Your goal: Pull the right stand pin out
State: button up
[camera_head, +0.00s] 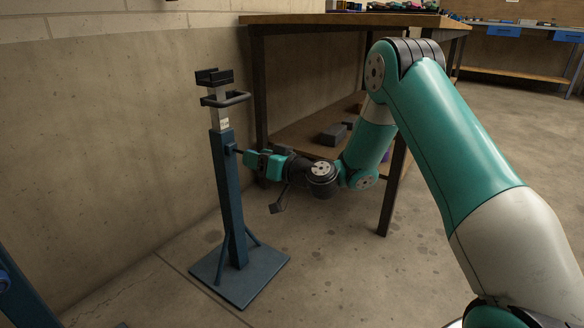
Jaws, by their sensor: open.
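The right stand (228,190) is a blue upright post on a square blue base plate (250,280), with a pale inner tube and a dark cradle (214,77) on top. A small dark pin end (232,149) shows at the upper right side of the blue post. My gripper (246,156), teal, reaches in from the right and is open beside the post at pin height. Its fingertips are small here, and I cannot tell whether they touch the pin.
A wooden workbench (300,19) stands behind my arm, with dark boxes (333,134) on its lower shelf. A concrete wall (110,120) is behind the stand. Part of another blue stand (12,285) shows at the lower left. The floor around the base plate is clear.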

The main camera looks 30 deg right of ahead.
jog(key=b+v, duration=1.1)
jog(key=v, duration=0.4)
jog(key=shift+b, duration=0.3)
